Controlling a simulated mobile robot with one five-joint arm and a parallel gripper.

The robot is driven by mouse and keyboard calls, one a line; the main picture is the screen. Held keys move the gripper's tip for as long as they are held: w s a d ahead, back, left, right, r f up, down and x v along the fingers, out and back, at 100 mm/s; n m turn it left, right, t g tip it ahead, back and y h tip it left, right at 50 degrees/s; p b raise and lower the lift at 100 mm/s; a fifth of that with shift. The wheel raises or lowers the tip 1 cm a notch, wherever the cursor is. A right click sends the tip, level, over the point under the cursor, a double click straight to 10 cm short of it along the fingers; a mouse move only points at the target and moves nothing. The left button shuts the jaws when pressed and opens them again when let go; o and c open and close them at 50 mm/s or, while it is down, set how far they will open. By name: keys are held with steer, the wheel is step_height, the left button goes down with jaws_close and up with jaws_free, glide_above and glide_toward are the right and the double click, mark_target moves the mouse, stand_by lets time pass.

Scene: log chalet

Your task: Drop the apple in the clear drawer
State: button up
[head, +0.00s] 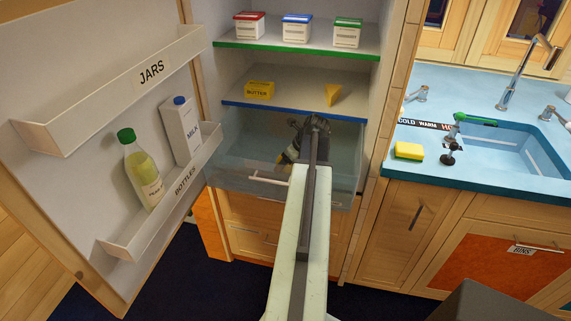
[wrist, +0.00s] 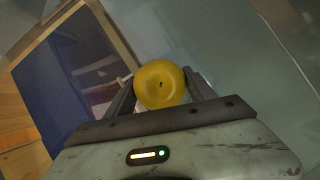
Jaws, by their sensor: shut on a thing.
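A yellow apple (wrist: 160,84) sits between the two fingers of my gripper (wrist: 159,92) in the wrist view, and the gripper is shut on it. In the head view my gripper (head: 289,153) points down at the clear drawer (head: 237,170), and only a small yellow bit of the apple (head: 284,159) shows beside the fingers. The drawer is pulled out below the blue-edged fridge shelf, with a white handle on its front. The gripper appears to be over or inside the drawer; its exact height is unclear. My arm hides part of the drawer's right side.
The open fridge door at left carries a JARS rack (head: 110,88) and a BOTTLES rack (head: 165,205) with a bottle and a milk carton. A butter box (head: 260,90) and cheese (head: 333,95) sit on the shelf above. A sink counter (head: 450,174) stands at right.

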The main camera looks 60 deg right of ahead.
steer(key=o, duration=1.7)
steer(key=shift+r, duration=0.15)
steer(key=shift+r+p, duration=0.3)
steer(key=shift+p, duration=0.15)
steer(key=p+v, duration=1)
steer(key=v, duration=0.2)
steer(key=shift+r+p, duration=0.15)
steer(key=shift+p, duration=0.25)
steer(key=shift+w, duration=0.1)
